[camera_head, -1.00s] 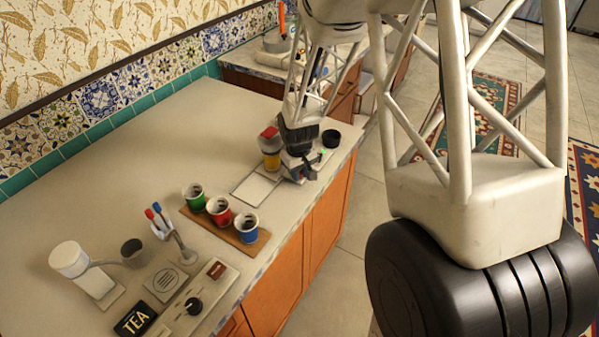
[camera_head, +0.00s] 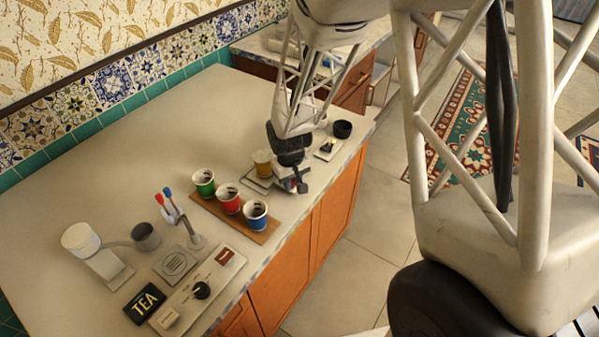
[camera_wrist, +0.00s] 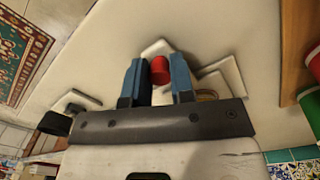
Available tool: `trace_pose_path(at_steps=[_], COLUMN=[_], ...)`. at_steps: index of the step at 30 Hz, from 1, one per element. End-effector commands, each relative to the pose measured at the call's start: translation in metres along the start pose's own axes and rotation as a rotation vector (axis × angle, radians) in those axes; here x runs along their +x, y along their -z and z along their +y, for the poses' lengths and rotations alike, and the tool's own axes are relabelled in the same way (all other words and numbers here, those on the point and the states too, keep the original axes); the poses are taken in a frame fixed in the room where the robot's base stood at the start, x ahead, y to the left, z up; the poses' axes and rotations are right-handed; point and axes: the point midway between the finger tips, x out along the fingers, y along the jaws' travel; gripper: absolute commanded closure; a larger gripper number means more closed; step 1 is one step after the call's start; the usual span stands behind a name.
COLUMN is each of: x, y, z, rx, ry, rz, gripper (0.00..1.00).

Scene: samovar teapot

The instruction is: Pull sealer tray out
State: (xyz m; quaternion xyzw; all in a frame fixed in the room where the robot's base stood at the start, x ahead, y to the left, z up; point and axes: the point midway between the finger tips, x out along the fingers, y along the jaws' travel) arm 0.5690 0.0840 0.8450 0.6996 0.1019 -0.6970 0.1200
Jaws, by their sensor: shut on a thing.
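In the wrist view my gripper's blue fingers (camera_wrist: 158,80) are shut on a red knob (camera_wrist: 160,69), which seems to belong to the tray. Pale flat plates (camera_wrist: 224,76) show around and behind the fingers. The far end of the sealer is hidden behind my arm in the head view.
Green, red and blue cups (camera_head: 228,199) stand on a brown board (camera_head: 268,236) left of my gripper. A black cup (camera_head: 343,129) and a small white plate (camera_head: 320,153) are to the right. The counter behind the cups is clear; its front edge is close.

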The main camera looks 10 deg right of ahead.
Motion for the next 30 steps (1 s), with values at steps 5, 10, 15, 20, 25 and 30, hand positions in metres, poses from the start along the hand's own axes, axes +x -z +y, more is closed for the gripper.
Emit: trace_pose_path(at_steps=[5, 10, 15, 20, 25, 30], x=[-0.0017, -0.0016, -0.0016, -0.0011, -0.0008, -0.0033], y=[-0.0035, -0.0035, -0.0035, -0.0040, -0.0043, -0.0043], z=[-0.0093, -0.0092, -0.0091, -0.0091, -0.0091, -0.0091], rx=[0.000, 0.001, 0.000, 0.000, 0.000, 0.000], ry=[0.000, 0.000, 0.000, 0.000, 0.000, 0.000], rz=[0.004, 0.004, 0.003, 0.002, 0.001, 0.001], gripper=[1.00, 1.00, 0.67, 0.52, 0.52, 0.52])
